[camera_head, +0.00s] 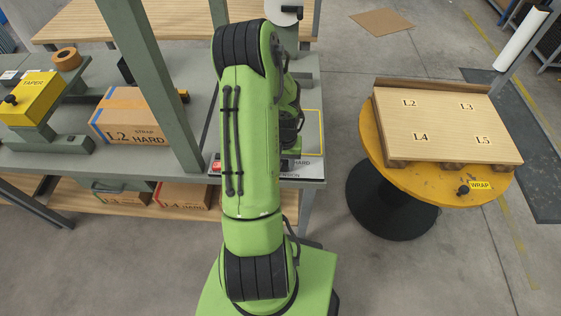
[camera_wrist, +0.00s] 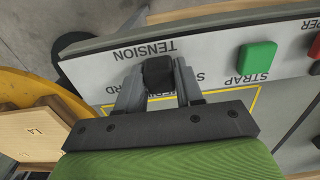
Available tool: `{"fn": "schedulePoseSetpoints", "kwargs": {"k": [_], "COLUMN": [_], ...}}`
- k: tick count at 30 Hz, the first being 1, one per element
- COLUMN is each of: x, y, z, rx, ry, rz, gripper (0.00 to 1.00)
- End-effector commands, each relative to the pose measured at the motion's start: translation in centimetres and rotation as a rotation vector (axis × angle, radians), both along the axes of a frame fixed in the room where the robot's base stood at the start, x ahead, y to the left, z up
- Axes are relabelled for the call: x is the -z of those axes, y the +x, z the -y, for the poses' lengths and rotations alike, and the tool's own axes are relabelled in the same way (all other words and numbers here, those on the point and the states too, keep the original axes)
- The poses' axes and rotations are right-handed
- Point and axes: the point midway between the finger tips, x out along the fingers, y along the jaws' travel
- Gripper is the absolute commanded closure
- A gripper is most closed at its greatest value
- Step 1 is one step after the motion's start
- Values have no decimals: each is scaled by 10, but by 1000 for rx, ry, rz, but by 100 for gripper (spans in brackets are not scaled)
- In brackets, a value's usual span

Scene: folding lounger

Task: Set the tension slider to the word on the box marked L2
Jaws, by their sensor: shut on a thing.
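The box marked L2 (camera_head: 128,117) stands on the grey-green bench at left in the head view. Its front reads L2, STRAP and HARD. In the wrist view my gripper (camera_wrist: 158,78) is shut on the black knob of the tension slider (camera_wrist: 157,68). The knob sits below the upside-down word TENSION on the grey panel (camera_wrist: 215,58). Parts of HARD and MEDIUM show between and beside my fingers, and an S shows to the right. My fingers hide the rest, so I cannot tell which word the knob lines up with. My arm hides the slider in the head view.
A green STRAP button (camera_wrist: 257,56) is right of the knob on the panel. A yellow round table (camera_head: 385,165) at right carries a wooden board (camera_head: 445,125) marked L2, L3, L4 and L5. A yellow TAPER unit (camera_head: 30,98) and bench posts stand at left.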

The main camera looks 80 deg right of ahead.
Motion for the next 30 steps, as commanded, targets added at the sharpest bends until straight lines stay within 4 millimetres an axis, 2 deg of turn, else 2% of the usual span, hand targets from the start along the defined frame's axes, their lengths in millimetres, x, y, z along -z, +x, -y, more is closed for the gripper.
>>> {"fn": "schedulePoseSetpoints", "kwargs": {"k": [4,9,19,20,21,23,24,30], "x": [2,1,-1,-1,-1,-1,-1,0], "y": [-33,-56,-62,-62,-62,-61,-61,-60], "z": [8,13,14,14,14,14,14,14], "rx": [9,5,4,4,4,4,4,2], "ry": [-3,-4,-4,-4,-4,-4,-3,-2], "rz": [-1,-1,-5,-5,-5,-4,-4,-2], "gripper": [100,100,100,59,53,44,43,43]}}
